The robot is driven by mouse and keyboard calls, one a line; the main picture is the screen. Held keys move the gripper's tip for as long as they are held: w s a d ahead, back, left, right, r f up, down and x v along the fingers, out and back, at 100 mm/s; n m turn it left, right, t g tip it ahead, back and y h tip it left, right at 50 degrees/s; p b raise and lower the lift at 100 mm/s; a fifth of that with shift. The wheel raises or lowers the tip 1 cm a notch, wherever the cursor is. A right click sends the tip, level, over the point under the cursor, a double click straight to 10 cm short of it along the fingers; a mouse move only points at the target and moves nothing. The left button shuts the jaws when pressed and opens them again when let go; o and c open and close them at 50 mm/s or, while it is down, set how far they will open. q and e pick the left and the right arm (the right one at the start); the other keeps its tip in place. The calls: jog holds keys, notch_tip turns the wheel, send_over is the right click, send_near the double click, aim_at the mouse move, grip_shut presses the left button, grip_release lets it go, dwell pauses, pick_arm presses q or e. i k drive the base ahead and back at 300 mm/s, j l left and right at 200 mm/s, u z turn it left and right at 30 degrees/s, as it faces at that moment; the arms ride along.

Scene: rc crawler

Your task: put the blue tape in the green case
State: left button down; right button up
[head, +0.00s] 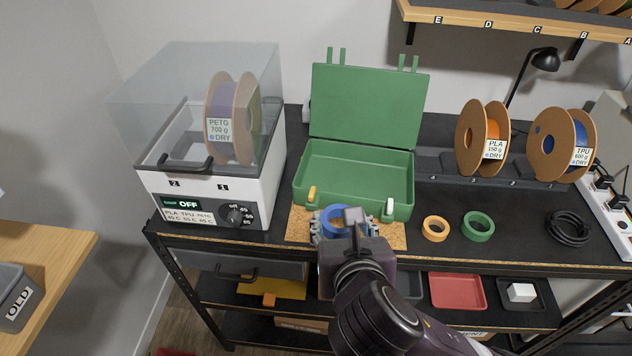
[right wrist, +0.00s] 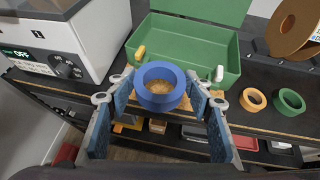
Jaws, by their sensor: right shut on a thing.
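The blue tape (head: 333,211) is a thick ring, in front of the green case and over a cork mat. My right gripper (head: 344,224) is shut on the blue tape, with a finger on either side of it, as the right wrist view shows (right wrist: 160,101). How high the tape is above the mat is hard to tell. The green case (head: 368,104) stands open behind it, its lid upright at the back. The case's inside looks empty. It also shows in the right wrist view (right wrist: 195,32). My left gripper is not in view.
An orange tape (head: 426,234) and a green tape (head: 466,231) lie right of the cork mat (head: 297,233). A filament dryer (head: 160,190) stands left of the case. Filament spools (head: 467,135) and a black cable coil (head: 570,216) are to the right.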

aim_at(369, 187)
jog(key=l+u, duration=0.35)
jog(key=k+l+u, duration=0.1)
jog(key=l+u, duration=0.3)
jog(key=k+l+u, duration=0.15)
jog(key=l+u, duration=0.2)
jog(key=k+l+u, duration=0.2)
jog(key=l+u, duration=0.15)
jog(key=k+l, duration=0.25)
jog(key=l, duration=0.2)
jog(key=k+l+u, duration=0.1)
jog(key=k+l, duration=0.15)
jog(key=l, duration=0.15)
jog(key=k+l, duration=0.25)
jog(key=l, duration=0.15)
jog(key=i+l, duration=0.15)
jog(key=i, duration=0.35)
